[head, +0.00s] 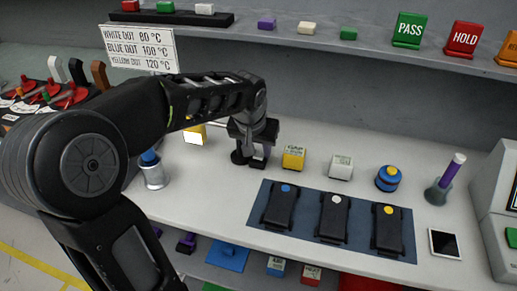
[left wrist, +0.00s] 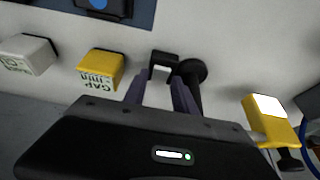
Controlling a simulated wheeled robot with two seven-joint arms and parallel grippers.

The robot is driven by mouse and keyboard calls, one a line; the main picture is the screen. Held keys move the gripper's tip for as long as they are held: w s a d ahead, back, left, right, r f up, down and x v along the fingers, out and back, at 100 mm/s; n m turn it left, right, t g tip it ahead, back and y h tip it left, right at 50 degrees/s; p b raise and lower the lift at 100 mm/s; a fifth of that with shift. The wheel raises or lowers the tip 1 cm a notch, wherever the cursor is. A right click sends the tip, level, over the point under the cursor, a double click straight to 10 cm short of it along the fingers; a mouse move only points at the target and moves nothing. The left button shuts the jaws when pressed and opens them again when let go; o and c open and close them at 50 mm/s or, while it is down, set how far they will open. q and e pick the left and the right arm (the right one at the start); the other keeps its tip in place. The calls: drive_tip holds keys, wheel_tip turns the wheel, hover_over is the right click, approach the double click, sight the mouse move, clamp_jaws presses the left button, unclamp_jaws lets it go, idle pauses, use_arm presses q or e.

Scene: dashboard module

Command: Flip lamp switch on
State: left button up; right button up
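My left gripper (head: 252,148) reaches down over the white worktop near the back wall. In the left wrist view its two purple-grey fingers (left wrist: 161,84) stand apart, with no object seen held between them. Just beyond their tips is a small black frame-shaped part (left wrist: 163,58). A round black knob-like part (left wrist: 192,72) is beside it, close to one finger; I cannot tell whether they touch. Which of these is the lamp switch is unclear. A yellow block with a bright white face (left wrist: 270,112), possibly the lamp, stands to one side; it also shows in the head view (head: 195,134), partly behind my arm.
A yellow gap block (head: 293,157) and a white block (head: 340,166) stand right of the gripper. In front lies a blue mat (head: 258,210) with black devices. A blue knob (head: 388,178) and a purple-handled tool (head: 452,172) are farther right. A shelf (head: 300,38) runs above.

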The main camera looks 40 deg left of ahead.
use_arm(q)
drive_tip(key=shift+w+f, duration=0.1)
drive_tip(key=shift+f, duration=0.15)
clamp_jaws()
idle(0.3)
